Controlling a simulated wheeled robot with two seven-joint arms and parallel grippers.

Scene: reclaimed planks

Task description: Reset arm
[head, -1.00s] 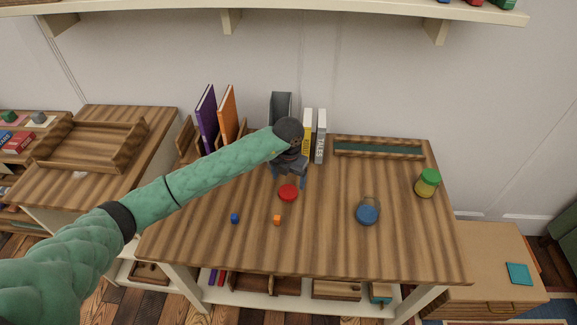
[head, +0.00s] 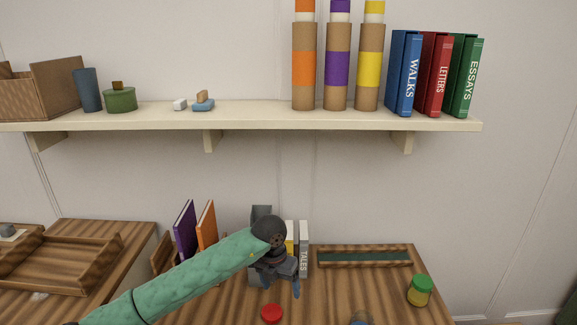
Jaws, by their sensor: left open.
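My left gripper (head: 281,284) is at the end of the green padded arm that comes in from the lower left. It is open and empty, above the wooden table (head: 345,290), in front of the upright books. A red round object (head: 271,313) lies on the table just below and in front of the gripper. My arm and gripper hide parts of the books and table behind them. My right gripper is not in view.
Behind the gripper stand a purple book (head: 185,229), an orange book (head: 206,228) and a grey TALES book (head: 304,249). A green-lidded jar (head: 420,290) and a long tray (head: 364,256) are to the right. A loaded wall shelf (head: 250,116) spans above.

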